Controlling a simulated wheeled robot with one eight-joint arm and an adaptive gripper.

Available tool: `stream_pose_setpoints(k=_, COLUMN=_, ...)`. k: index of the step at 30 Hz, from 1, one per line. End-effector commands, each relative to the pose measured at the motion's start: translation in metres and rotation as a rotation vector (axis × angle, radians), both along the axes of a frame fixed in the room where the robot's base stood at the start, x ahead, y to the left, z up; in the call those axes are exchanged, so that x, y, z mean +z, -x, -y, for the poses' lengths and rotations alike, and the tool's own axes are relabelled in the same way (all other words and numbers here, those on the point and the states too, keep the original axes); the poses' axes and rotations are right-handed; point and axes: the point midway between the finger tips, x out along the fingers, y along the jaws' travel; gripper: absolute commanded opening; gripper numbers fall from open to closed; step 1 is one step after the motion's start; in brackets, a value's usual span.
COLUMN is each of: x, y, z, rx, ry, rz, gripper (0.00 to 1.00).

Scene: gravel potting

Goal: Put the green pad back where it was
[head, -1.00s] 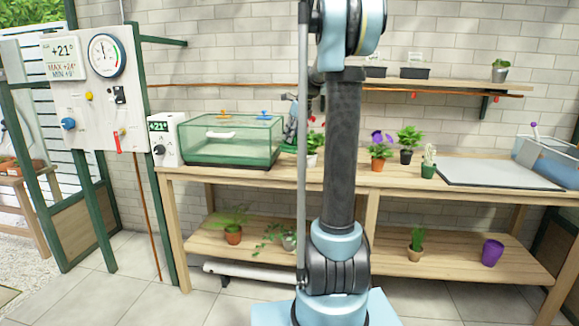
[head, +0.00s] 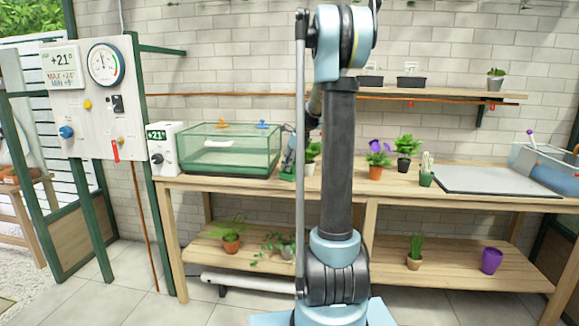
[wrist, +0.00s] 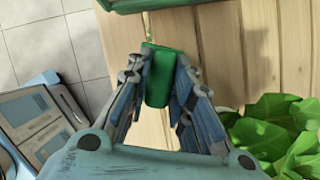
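The green pad (wrist: 160,78) is a small dark green block, seen between the two fingers of my gripper (wrist: 163,62) in the wrist view. The fingers lie against its left and right sides, so my gripper is shut on it. In the head view the pad (head: 287,173) shows low at the tip of my gripper (head: 288,160), at or just above the bench top, right of the glass-sided green case (head: 228,150). I cannot tell whether it touches the wood. My arm hides part of the bench behind it.
A leafy potted plant (head: 311,152) stands close to the right of my gripper; its leaves (wrist: 275,135) fill the wrist view's lower right. The case's green edge (wrist: 150,4) is just ahead. A purple-flowered pot (head: 376,172) and grey mat (head: 490,180) are farther right.

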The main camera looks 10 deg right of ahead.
Motion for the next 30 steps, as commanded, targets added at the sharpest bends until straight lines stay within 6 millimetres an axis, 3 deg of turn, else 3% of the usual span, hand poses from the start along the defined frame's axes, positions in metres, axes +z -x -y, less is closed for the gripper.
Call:
stream_pose_setpoints(k=1, x=-0.001, y=0.001, z=0.000, rx=0.001, ry=0.001, rz=-0.002, gripper=0.33)
stream_pose_setpoints(k=2, x=-0.001, y=0.001, z=-0.001, rx=0.001, ry=0.000, rz=-0.001, gripper=0.40)
stream_pose_setpoints(k=16, x=0.008, y=0.003, z=0.002, rx=0.000, ry=0.000, rz=-0.001, gripper=0.40)
stream_pose_setpoints(k=30, x=0.084, y=0.025, z=0.026, rx=0.001, ry=0.000, rz=0.000, gripper=0.40)
